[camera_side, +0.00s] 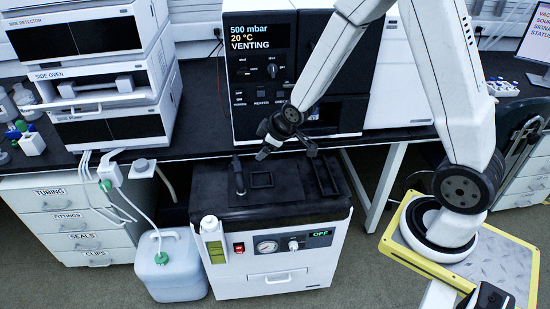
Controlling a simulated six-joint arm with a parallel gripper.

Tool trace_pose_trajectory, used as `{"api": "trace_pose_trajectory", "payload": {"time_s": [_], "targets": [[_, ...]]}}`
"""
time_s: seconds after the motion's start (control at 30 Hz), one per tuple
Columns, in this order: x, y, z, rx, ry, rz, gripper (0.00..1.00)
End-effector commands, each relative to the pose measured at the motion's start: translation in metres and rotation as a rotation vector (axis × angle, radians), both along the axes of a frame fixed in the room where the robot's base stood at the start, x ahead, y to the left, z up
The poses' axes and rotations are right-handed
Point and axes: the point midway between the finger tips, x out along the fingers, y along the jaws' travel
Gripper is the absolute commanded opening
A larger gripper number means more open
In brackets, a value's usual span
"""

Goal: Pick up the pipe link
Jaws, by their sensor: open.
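My gripper (287,151) hangs above the back of the dark top of a white pump cart (262,262), in front of the bench edge. Its two dark fingers are spread apart with nothing seen between them. A slim black upright piece (239,177) stands on the cart top, to the left of and below my gripper. It may be the pipe link, but I cannot tell for sure at this size. It is apart from the fingers.
A black square frame (262,180) and a dark slotted piece (325,176) are on the cart top. A white bottle (210,238) is at its front left. A large jug (168,265) stands left. The oven (262,65) reading VENTING stands on the bench behind.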

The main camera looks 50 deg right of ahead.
Motion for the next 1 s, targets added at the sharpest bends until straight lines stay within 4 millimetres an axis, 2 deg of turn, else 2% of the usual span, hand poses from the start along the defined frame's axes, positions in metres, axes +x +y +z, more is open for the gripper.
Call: {"api": "trace_pose_trajectory", "payload": {"time_s": [0.2, 0.5, 0.7, 1.0], "targets": [[0.042, -0.015, -0.028, -0.101, -0.121, 0.142, 0.90], [0.085, -0.034, -0.069, -0.255, -0.296, 0.323, 0.90], [0.104, -0.044, -0.098, -0.366, -0.413, 0.430, 0.90], [0.113, -0.055, -0.143, -0.541, -0.590, 0.559, 0.90]]}}
